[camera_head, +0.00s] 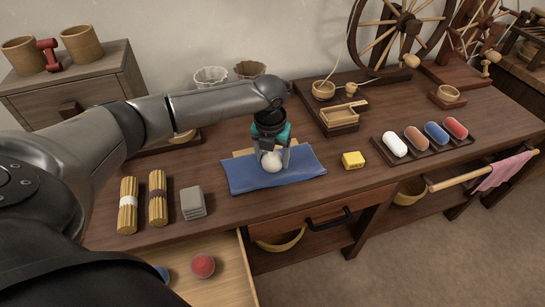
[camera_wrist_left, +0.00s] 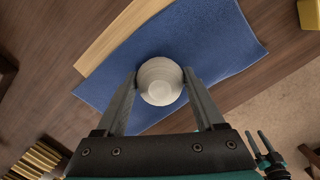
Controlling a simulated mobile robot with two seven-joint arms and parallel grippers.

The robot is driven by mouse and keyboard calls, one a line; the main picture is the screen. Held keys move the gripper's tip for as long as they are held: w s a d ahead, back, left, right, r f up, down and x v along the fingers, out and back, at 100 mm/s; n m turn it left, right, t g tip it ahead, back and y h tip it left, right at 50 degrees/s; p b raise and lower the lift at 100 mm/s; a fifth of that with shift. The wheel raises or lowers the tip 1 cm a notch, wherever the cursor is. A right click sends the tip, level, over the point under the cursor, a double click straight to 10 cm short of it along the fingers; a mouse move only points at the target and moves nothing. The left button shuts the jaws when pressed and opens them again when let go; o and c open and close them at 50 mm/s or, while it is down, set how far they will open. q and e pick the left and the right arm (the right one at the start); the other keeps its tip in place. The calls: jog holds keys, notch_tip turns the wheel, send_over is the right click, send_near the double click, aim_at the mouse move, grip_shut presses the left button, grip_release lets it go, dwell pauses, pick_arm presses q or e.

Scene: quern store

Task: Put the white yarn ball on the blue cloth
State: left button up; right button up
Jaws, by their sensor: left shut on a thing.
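The white yarn ball (camera_head: 271,162) is between the fingers of my left gripper (camera_head: 272,155), which is shut on it. In the left wrist view the ball (camera_wrist_left: 160,82) sits between the two fingertips (camera_wrist_left: 160,88), with the blue cloth (camera_wrist_left: 215,45) behind it. In the head view the blue cloth (camera_head: 300,165) lies on the table, and the ball is over its middle. I cannot tell whether the ball touches the cloth. My right gripper (camera_wrist_left: 258,139) shows small at the lower right of the left wrist view, its two fingers apart and nothing between them.
A yellow block (camera_head: 353,160) lies right of the cloth, and a tray (camera_head: 440,150) of coloured rolls stands farther right. Grey slabs (camera_head: 193,202) and stick bundles (camera_head: 128,205) are on the left. An open drawer (camera_head: 225,275) in front holds a red ball (camera_head: 203,266).

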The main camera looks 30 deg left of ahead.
aim_at(271, 157)
pick_arm(q)
jog(key=shift+f, duration=0.15)
jog(key=shift+s+d+f, duration=0.1)
jog(key=shift+f, duration=0.2)
jog(key=o, duration=1.3)
jog(key=shift+f, duration=0.1)
jog(key=shift+o, duration=0.2)
pick_arm(e)
jog(key=shift+s+f, duration=0.1)
pick_arm(q)
jog(key=shift+r, duration=0.8)
jog(key=r+p, duration=0.1)
jog(key=r, duration=0.2)
jog(key=r+p, duration=0.2)
jog(key=r, duration=0.1)
jog(key=s+r+p, duration=0.1)
jog(key=r, duration=0.2)
jog(key=shift+d+r, duration=0.1)
jog(key=shift+r, duration=0.25)
jog(key=shift+s+r+p, duration=0.1)
jog(key=shift+r+p, duration=0.4)
jog(key=shift+r, duration=0.4)
pick_arm(e)
jog(key=s+d+f, duration=0.5)
jog(key=s+f, duration=0.1)
jog(key=shift+f+h, duration=0.3)
jog(key=shift+f, duration=0.1)
